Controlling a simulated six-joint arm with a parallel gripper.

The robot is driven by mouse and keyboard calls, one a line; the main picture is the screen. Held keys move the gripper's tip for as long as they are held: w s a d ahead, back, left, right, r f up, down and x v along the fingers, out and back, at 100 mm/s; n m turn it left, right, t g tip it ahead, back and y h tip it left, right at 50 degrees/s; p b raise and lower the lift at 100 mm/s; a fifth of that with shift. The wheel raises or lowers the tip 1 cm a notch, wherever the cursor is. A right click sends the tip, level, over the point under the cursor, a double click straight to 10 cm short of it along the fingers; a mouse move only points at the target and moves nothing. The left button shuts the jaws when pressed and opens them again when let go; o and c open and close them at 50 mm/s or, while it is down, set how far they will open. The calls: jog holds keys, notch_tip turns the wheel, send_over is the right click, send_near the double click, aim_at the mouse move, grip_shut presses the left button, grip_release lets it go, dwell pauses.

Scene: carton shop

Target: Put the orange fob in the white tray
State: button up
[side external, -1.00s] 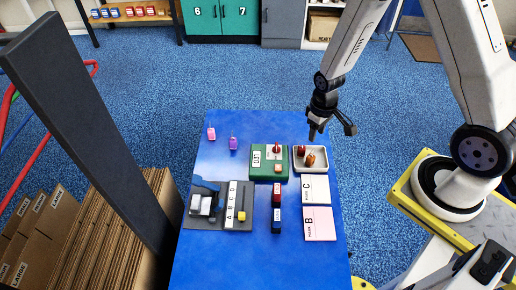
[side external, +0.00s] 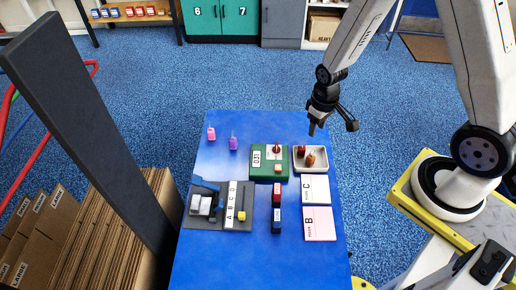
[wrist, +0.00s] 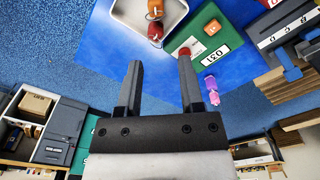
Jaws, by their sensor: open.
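My gripper (side external: 318,131) is above the back edge of the tray. In the wrist view my gripper (wrist: 160,68) has its two fingers apart with nothing between them.
Pink (side external: 211,134) and purple (side external: 233,143) fobs are at the back left. A grey lettered fixture (side external: 213,222), two stamp-like blocks (side external: 277,194) and pads (side external: 319,224) lie nearer.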

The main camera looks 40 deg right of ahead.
jog(key=s+a+r+t, duration=0.1)
jog(key=s+a+r, duration=0.1)
jog(key=r, duration=0.4)
jog(key=s+a+r+t, duration=0.1)
jog(key=s+a+r, duration=0.1)
jog(key=r, duration=0.4)
jog(key=shift+s+a, duration=0.25)
jog(key=shift+s, duration=0.15)
dwell(0.7)
